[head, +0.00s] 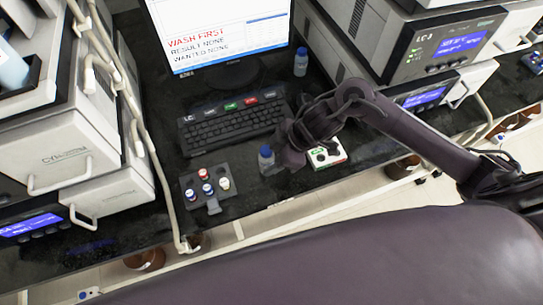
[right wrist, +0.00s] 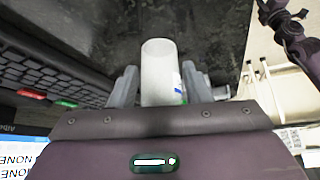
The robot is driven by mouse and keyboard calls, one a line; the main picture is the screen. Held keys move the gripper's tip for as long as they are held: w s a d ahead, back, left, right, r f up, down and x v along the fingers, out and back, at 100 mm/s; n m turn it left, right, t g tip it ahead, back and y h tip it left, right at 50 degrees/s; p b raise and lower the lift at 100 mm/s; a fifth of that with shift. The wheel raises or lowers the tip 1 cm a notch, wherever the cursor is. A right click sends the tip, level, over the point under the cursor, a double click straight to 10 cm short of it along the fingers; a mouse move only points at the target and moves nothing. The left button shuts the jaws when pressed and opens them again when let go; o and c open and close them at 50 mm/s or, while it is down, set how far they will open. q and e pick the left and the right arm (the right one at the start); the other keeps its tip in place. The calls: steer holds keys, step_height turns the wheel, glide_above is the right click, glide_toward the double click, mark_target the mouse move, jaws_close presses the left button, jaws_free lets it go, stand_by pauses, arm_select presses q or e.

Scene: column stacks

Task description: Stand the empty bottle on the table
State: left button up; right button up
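A clear bottle with a blue cap (head: 266,160) shows at the fingertips of my right gripper (head: 284,158), near the table's front edge. In the right wrist view a pale, translucent bottle body (right wrist: 160,68) lies between the two fingers, which sit close against its sides. My right gripper (right wrist: 161,90) appears shut on it. No cap shows in that view. In the head view the bottle looks about upright; I cannot tell whether its base touches the table. A dark part of my left arm shows at the upper right of the wrist view; its fingers cannot be made out.
A second blue-capped bottle (head: 300,64) stands beside the monitor (head: 225,35), which reads "WASH FIRST". A grey rack (head: 190,186) with several capped vials is left of my gripper. A keyboard (head: 232,122) lies behind, a white box (head: 327,153) to the right. Instrument stacks flank the table.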

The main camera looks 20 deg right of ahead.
steer(key=shift+o, duration=1.2)
steer(key=shift+r, duration=0.2)
steer(key=v, duration=1.2)
